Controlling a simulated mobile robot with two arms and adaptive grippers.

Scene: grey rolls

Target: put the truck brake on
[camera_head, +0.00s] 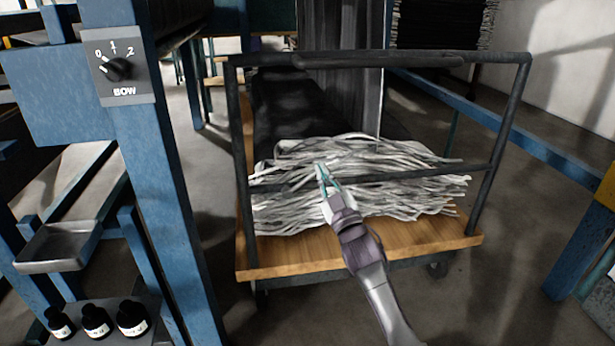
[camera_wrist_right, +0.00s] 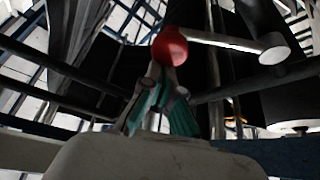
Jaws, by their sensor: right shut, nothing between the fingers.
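The truck is a low cart with a wooden deck (camera_head: 400,238) and a dark tube frame (camera_head: 236,130). Its deck carries a pile of grey-white strips (camera_head: 350,150). My right gripper (camera_head: 323,172) is in front of the truck's near frame, with its teal fingers closed and empty. In the right wrist view, my right gripper (camera_wrist_right: 160,92) points at a red ball knob (camera_wrist_right: 170,47). The knob shows just past the fingertips, beside a pale bar; I cannot tell whether they touch. No brake can be made out in the head view. My left gripper is out of view.
A blue post (camera_head: 165,190) with a rotary switch panel (camera_head: 122,68) stands left of the truck. A metal tray (camera_head: 62,247) and black bottles (camera_head: 95,321) are at lower left. Blue rails (camera_head: 500,122) run along the right.

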